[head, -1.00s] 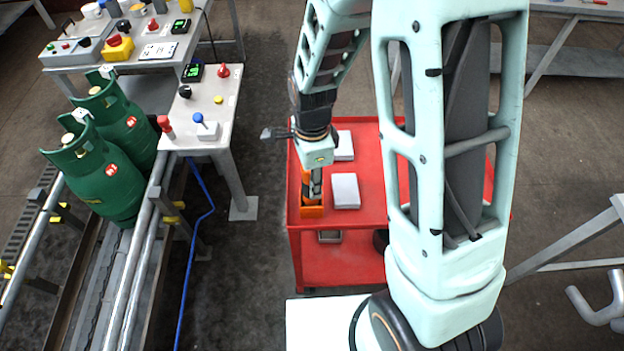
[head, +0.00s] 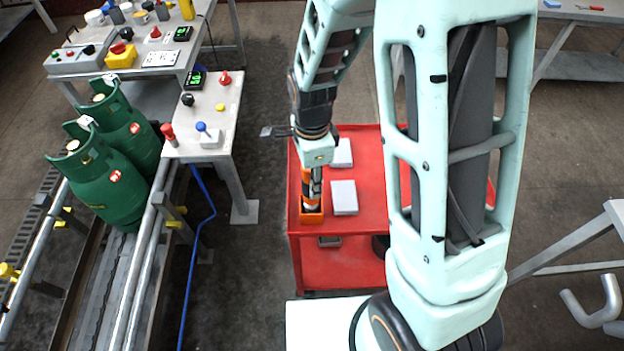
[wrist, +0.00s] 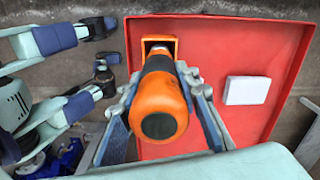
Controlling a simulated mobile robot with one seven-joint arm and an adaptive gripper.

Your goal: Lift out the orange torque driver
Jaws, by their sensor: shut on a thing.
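The orange torque driver (wrist: 158,100) has an orange body with a black end cap and a dark band. In the wrist view it points its black end towards the camera. My gripper (wrist: 163,84) is shut on it, with a finger on each side. An orange holder (wrist: 160,22) stands at the tray's edge, behind the driver's far end. In the head view the driver (head: 307,185) is upright below my wrist, over the holder (head: 312,217). Whether its lower tip is still inside the holder cannot be told.
The red cart (head: 365,240) carries two white boxes (head: 344,197) (head: 341,153) just right of the holder. Green gas cylinders (head: 110,180) stand on the conveyor at left. A control table (head: 222,120) with buttons stands between. Floor between cart and conveyor is clear except a blue hose (head: 192,260).

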